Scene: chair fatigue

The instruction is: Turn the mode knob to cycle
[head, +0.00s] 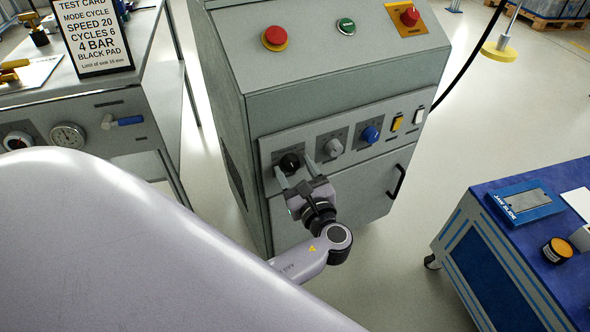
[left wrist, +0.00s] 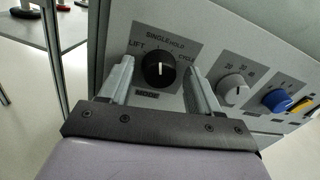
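The black mode knob (head: 290,162) is at the left end of the grey cabinet's control panel. In the left wrist view the knob (left wrist: 160,68) has a white pointer line standing roughly upright. Labels around it read LIFT, SINGLE, HOLD and CYCLE, with CYCLE at the right and MODE below. My left gripper (head: 295,174) is just in front of the knob. In the left wrist view its fingers (left wrist: 160,82) are apart, one on each side of the knob, with visible gaps. My right gripper is not in view.
Right of the mode knob are a grey knob (head: 333,147), a blue knob (head: 370,134), a yellow switch (head: 397,123) and a white switch (head: 418,116). A black handle (head: 397,181) sits below. The test card (head: 94,36) reads MODE CYCLE. A blue bench (head: 480,215) stands at right.

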